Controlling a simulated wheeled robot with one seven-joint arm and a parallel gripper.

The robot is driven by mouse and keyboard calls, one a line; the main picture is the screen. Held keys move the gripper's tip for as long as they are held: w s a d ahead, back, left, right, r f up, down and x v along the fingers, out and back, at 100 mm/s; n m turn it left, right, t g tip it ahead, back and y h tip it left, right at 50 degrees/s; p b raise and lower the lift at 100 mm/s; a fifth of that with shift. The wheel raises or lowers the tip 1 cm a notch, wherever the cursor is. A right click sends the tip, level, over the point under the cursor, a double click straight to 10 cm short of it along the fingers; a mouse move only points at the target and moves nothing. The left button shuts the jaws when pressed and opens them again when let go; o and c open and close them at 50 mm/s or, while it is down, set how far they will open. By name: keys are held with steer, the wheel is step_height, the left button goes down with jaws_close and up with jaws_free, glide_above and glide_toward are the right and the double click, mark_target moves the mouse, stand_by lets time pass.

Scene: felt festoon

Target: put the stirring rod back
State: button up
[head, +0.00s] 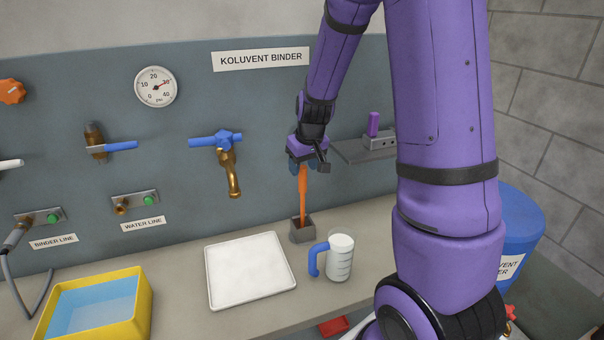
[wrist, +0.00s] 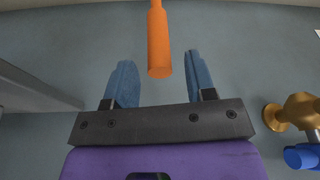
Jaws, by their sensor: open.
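The orange stirring rod (head: 303,192) stands nearly upright with its lower end in a small grey square holder (head: 302,231) on the bench. My gripper (head: 303,166) is at the rod's upper end, pointing down. In the wrist view the rod (wrist: 159,42) shows its end near the fingertips, in the space between the two blue fingers (wrist: 159,66). The fingers are apart, with a visible gap on each side of the rod. The holder does not show in the wrist view.
A white tray (head: 250,271) and a measuring jug (head: 339,258) with a blue handle flank the holder. A brass tap (head: 231,172) is on the wall to the left. A shelf (head: 350,151) is at right. A yellow basin (head: 140,300) with blue liquid stands front left.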

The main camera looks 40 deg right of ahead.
steer(key=s+a+r+t, duration=0.1)
steer(key=s+a+r, duration=0.3)
steer(key=s+r, duration=0.3)
steer(key=s+a+r, duration=0.4)
steer(key=s+r, duration=0.1)
steer(key=r, duration=0.5)
steer(key=s+a+r, duration=0.1)
steer(key=s+a, duration=0.1)
steer(key=s, duration=0.5)
steer(key=s+a+r+n+t, duration=0.1)
steer(key=s+a+r, duration=0.1)
steer(key=s, duration=0.4)
steer(key=shift+s+a+r, duration=0.25)
steer(key=shift+s+a, duration=0.15)
steer(key=shift+a, duration=0.05)
